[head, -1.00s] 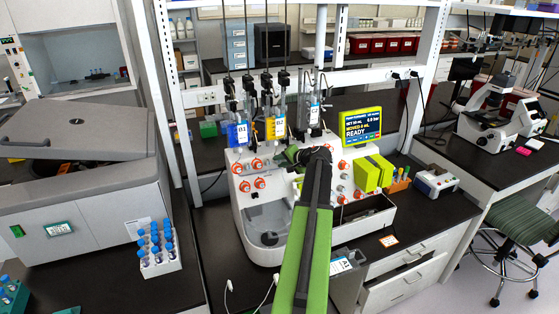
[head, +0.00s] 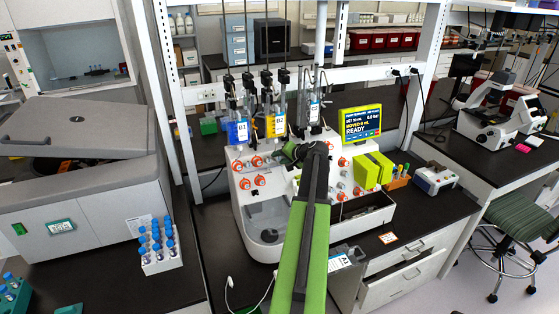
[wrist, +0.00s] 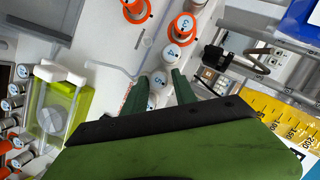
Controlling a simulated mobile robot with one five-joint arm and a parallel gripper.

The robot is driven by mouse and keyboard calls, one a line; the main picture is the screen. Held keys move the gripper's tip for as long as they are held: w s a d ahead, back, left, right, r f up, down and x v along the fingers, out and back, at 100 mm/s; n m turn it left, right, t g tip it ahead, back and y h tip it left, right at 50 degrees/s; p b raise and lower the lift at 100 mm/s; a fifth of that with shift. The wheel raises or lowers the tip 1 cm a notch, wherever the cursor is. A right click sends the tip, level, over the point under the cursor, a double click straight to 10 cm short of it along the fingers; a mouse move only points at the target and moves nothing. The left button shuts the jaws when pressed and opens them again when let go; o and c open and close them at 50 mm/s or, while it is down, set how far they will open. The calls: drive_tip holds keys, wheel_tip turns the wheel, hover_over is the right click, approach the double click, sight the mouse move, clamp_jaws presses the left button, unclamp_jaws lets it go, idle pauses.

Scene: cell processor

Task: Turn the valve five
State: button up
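The cell processor (head: 262,222) is a white machine with orange-collared valve knobs on its front panel. My gripper (wrist: 159,76) is at this panel, with its two dark green fingers apart. In the wrist view a white-capped knob (wrist: 158,79) lies between the fingertips; its digit is hard to read, and I cannot tell whether the fingers touch it. Just above it is another white-capped knob (wrist: 172,52) with a digit that looks like 5. More orange-collared knobs (wrist: 183,27) are above. In the head view my arm hides the middle of the panel and most of the gripper.
A screen (head: 361,123) reading READY stands at the processor's right. A green-yellow block (head: 369,171) sits to the right. A rack of blue-capped tubes (head: 160,262) stands on the left bench.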

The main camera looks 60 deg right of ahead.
drive_tip(key=shift+o, duration=1)
drive_tip(key=p+v, duration=0.9)
drive_tip(key=v, duration=0.8)
drive_tip(key=shift+s, duration=0.2)
drive_tip(key=shift+a+r, duration=0.1)
drive_tip(key=shift+a, duration=0.05)
